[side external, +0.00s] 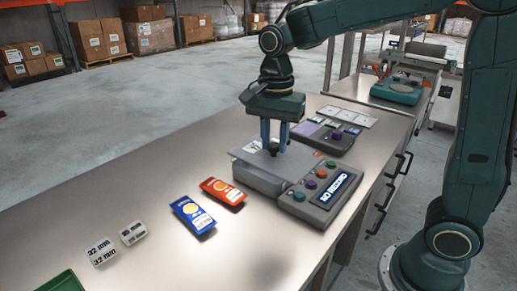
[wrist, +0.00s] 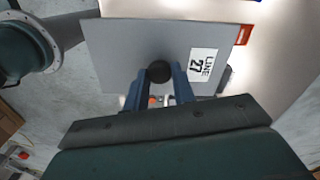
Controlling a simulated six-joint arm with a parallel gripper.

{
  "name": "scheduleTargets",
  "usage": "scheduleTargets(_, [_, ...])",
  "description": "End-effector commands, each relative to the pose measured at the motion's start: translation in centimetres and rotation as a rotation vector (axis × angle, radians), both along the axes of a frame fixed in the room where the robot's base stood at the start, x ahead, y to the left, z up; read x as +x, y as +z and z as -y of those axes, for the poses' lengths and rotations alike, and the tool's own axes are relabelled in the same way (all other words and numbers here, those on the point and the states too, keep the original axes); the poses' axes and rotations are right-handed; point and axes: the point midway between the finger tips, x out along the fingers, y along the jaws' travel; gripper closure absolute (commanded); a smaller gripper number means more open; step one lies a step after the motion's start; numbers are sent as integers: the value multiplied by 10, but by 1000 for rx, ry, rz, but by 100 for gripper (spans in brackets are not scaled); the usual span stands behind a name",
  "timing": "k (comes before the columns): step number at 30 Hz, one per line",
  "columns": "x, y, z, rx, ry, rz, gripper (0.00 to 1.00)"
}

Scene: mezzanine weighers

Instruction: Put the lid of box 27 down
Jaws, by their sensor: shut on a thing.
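The grey lid (side external: 245,155) of box 27 is a flat plate with a dark round knob (wrist: 158,72). A white label (wrist: 202,65) on the lid reads "LINE 27" in the wrist view. My gripper (side external: 275,148) has its blue fingers shut on the knob from above. The grey box (side external: 258,180) is directly under the lid in the side view. The lid is at the box's top, but I cannot tell whether it rests on the rim or hangs slightly above. The box's inside is hidden.
A console (side external: 325,192) with buttons and a "NO RECORD" display adjoins the box on the right. A red packet (side external: 224,192) and a blue packet (side external: 193,215) lie to the left. Another console (side external: 328,138) stands behind.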

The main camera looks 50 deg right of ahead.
Motion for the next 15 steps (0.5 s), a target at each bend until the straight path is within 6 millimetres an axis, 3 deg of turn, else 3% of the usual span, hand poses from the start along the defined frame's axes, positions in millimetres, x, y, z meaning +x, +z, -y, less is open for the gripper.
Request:
scheduleTargets(8, [0,-16,0,0,0,-3,97])
scheduleTargets(15, [0,-58,0,0,0,-5,97])
